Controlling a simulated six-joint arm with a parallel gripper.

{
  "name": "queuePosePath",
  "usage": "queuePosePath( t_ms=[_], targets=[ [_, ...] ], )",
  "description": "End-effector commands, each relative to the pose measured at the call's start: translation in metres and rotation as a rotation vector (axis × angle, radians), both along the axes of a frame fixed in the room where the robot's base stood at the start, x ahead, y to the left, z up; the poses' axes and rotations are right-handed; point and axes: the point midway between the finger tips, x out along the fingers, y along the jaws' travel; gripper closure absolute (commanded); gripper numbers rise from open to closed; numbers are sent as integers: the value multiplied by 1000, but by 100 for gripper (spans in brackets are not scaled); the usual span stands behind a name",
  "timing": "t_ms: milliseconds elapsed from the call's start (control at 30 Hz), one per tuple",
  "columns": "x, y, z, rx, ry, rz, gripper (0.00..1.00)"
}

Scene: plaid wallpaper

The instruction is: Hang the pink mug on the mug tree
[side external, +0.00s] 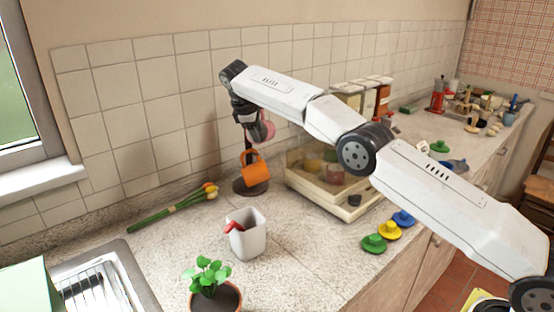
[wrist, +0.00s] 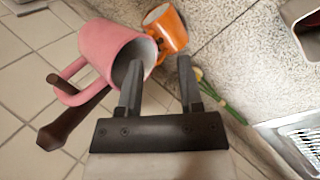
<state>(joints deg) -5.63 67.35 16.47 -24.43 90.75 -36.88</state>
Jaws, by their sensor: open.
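The pink mug (wrist: 100,45) is tilted at upper left in the wrist view, its mouth toward my gripper. A dark brown peg of the mug tree (wrist: 72,122) shows at its handle, which appears to be around the peg. In the side view the pink mug (side external: 269,127) is high on the tree, partly hidden by my gripper (side external: 262,131). The mug tree's round base (side external: 243,188) stands on the counter. My gripper (wrist: 160,75) is open; its left finger overlaps the mug's mouth, and I cannot tell whether they touch. The right finger is clear of the mug.
An orange mug (side external: 256,170) is lower on the tree, also in the wrist view (wrist: 166,30). Tulips (side external: 170,208) lie left. A white container (side external: 246,236), a potted plant (side external: 212,278) and a sink (side external: 100,285) are in front.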

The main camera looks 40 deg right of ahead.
Motion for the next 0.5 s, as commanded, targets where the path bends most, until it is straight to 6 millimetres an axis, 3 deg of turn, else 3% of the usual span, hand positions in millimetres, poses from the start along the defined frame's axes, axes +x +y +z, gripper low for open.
queuePosePath(
  t_ms=[500],
  targets=[
    [-7,-2,10,0,-2,0,53]
  ],
)
